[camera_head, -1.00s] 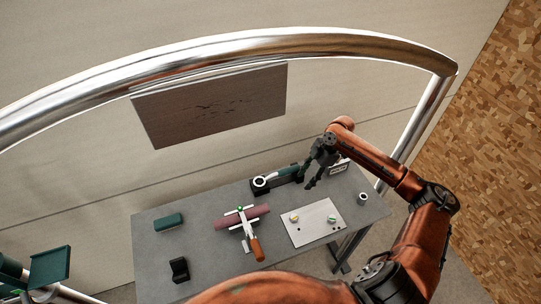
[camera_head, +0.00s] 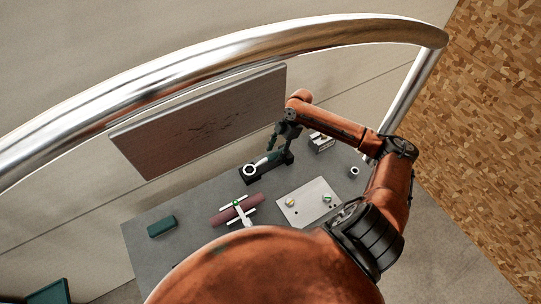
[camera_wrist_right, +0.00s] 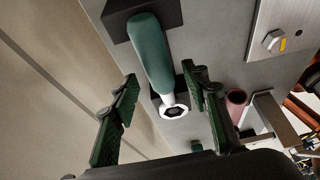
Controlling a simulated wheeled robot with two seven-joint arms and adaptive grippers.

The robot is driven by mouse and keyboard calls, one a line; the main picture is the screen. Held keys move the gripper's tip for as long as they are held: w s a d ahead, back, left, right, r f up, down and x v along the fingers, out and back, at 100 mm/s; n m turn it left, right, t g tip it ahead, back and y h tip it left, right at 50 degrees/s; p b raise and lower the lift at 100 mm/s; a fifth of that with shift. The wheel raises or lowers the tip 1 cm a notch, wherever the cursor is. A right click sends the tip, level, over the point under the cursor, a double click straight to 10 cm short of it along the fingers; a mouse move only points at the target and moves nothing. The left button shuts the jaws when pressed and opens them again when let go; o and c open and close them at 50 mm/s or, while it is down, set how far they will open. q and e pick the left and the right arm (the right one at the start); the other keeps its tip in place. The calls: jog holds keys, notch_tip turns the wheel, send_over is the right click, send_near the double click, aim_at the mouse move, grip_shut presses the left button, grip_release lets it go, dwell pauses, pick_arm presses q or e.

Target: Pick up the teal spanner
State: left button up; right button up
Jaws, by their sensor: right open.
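The teal spanner (camera_head: 272,158) lies on black rest blocks near the back edge of the grey table (camera_head: 142,254), with its pale ring end toward the left. In the right wrist view, the spanner's teal handle (camera_wrist_right: 151,52) and pale ring end show between and beyond the fingers. My right gripper (camera_head: 277,141) is at the spanner's handle end in the head view. In the wrist view the right gripper (camera_wrist_right: 160,86) is open, with its two dark green fingers apart and nothing held. Whether a finger touches the spanner I cannot tell. My left gripper does not show.
A red cylinder (camera_head: 228,214) with a white clamp-like tool across it, a metal plate (camera_head: 306,210) with knobs, a teal block (camera_head: 161,226), a labelled box (camera_head: 321,142) and a small white ring (camera_head: 354,171) are on the table. A thick chrome rail (camera_head: 190,72) arches in front.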

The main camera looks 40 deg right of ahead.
jog(key=shift+x, duration=0.8)
jog(key=shift+c, duration=0.3)
jog(key=c, duration=0.5)
grip_shut()
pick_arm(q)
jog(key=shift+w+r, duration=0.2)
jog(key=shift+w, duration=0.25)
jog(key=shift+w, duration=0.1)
